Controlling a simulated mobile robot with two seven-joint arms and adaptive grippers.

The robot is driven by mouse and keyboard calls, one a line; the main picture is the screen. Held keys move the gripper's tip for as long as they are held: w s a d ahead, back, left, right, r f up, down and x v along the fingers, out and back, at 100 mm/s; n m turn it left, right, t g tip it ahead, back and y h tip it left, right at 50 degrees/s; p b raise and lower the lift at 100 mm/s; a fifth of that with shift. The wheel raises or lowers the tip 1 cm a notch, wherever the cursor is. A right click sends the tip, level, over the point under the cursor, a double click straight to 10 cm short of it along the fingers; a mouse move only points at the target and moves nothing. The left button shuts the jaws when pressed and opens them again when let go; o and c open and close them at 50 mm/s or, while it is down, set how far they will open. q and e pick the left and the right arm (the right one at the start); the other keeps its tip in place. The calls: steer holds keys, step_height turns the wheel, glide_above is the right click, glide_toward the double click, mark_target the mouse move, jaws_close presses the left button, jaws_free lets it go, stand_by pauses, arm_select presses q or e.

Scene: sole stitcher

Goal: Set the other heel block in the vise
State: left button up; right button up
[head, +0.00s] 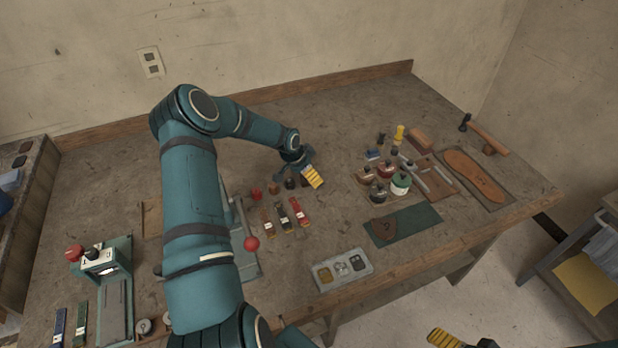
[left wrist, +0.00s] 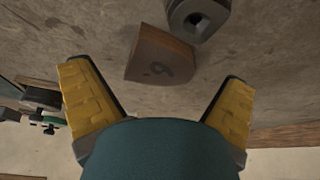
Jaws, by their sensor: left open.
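My left gripper (head: 312,176) hangs low over the middle of the bench, yellow fingers spread and empty. In the left wrist view its fingers (left wrist: 155,105) stand apart, with a brown wooden block (left wrist: 160,55) marked with a 6 or 9 just beyond them, untouched. A dark grey piece with a hole (left wrist: 198,17) is close behind that block. In the head view several small blocks, including a brown one (head: 273,187) and a red one (head: 256,193), stand left of the gripper. I cannot clearly identify the vise; my left arm hides part of the bench. My right gripper (head: 446,338) shows only partly at the bottom edge.
A green machine (head: 115,285) with a red knob stands at the left. A red-ball lever (head: 251,243) rises beside my left arm. Labelled strips (head: 283,217) lie before the blocks. Pots (head: 400,183), a green mat (head: 403,224) and a grey tray (head: 341,270) are to the right.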

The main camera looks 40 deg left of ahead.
arm_select(q)
steer(key=shift+w+f, duration=0.2)
steer(key=shift+f, duration=0.4)
steer(key=c, duration=1.3)
step_height(320, 180, up, 10)
steer(key=shift+d+r, duration=0.1)
jaws_close()
steer(key=o, duration=1)
jaws_free()
steer(key=shift+c, duration=0.2)
